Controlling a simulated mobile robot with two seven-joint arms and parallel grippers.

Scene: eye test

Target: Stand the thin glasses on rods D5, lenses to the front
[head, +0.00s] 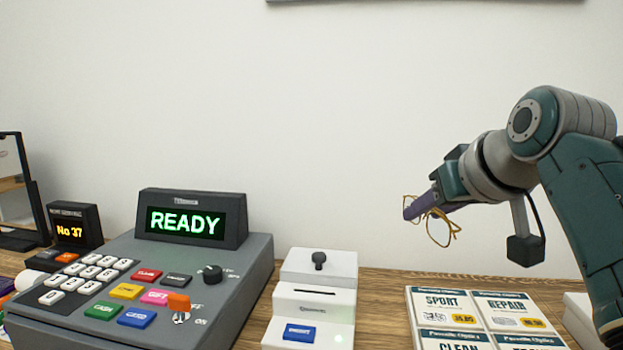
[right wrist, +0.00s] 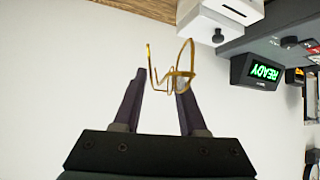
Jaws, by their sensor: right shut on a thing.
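The thin glasses (head: 442,229) have a fine gold wire frame. My right gripper (head: 413,208) is shut on them and holds them in the air, in front of the white wall and above the counter. In the right wrist view the glasses (right wrist: 183,62) stick out past the tips of the two dark fingers (right wrist: 160,85), with a round lens rim on the right. Which part of the frame is gripped is hard to tell. The rods, D5 among them, are not in view. My left gripper is not in view.
A grey cash register (head: 225,265) with a green READY display (head: 185,222) stands at left. A white box (head: 318,268) with a slot and black knob stands beside it. Service cards (head: 450,305) lie below my right arm. A No 37 display (head: 70,230) is far left.

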